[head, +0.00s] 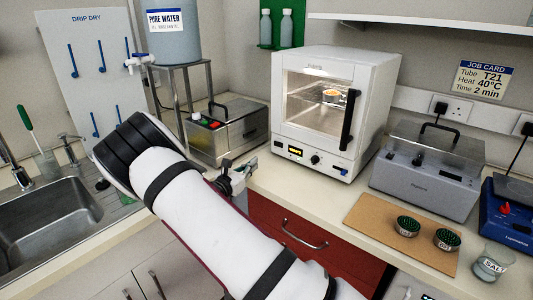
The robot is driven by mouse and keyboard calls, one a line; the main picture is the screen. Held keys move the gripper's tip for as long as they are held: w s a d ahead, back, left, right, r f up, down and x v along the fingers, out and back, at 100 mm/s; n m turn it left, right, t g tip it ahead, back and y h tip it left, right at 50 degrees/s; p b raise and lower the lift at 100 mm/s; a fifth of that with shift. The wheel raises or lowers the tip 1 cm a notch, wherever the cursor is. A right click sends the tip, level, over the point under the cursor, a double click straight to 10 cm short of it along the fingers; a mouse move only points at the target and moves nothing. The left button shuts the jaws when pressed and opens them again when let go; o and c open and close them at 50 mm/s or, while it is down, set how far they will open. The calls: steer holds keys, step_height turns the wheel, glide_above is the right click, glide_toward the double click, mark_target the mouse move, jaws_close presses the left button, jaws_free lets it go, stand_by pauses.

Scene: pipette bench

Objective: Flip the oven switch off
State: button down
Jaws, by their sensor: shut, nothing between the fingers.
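The white oven (335,115) stands on the bench, its glass door shut and its inside lit. A small orange-topped item (332,94) shows on the shelf inside. The lower front panel has a lit yellow display (295,151), a black knob (315,159) and a small blue switch (341,171) at the right end; which way the switch is set is too small to tell. My gripper (249,165) is shut and empty, left of the oven's lower front corner and apart from the switch. My arm hides part of the bench front.
A grey box with red and green buttons (228,132) stands left of the oven. A grey lidded bath (425,175) is to its right. Bench before the oven is clear.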

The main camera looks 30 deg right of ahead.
mark_target(276, 144)
steer(key=x, duration=1.3)
steer(key=shift+w+d, duration=0.15)
steer(key=shift+d, duration=0.2)
steer(key=shift+w, duration=0.15)
